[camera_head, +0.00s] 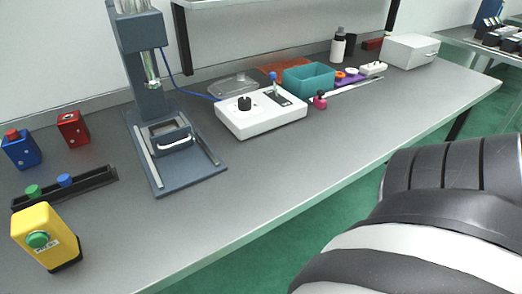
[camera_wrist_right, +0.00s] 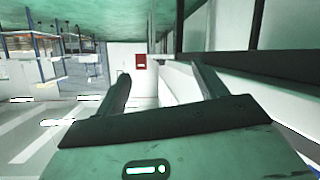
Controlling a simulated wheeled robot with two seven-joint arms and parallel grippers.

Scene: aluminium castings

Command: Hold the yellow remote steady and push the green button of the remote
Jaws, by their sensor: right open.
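The yellow remote (camera_head: 60,226) stands at the front left of the grey bench in the head view, slightly tilted in the picture. Its round green button (camera_head: 38,240) is on the face turned toward me, with a small label around it. Nothing touches the remote. My right gripper (camera_wrist_right: 163,85) shows in the right wrist view, with two dark fingers spread apart and nothing between them. The remote is not in that view. The large black and white arm part at the lower right of the head view is mine. My left gripper is in neither view.
Behind the remote lies a black rail (camera_head: 92,184) with green and blue buttons. Blue (camera_head: 22,153) and red (camera_head: 73,130) boxes stand beyond it. A dark press (camera_head: 150,110) and a white control box (camera_head: 258,118) stand to the right. The bench's front middle is clear.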

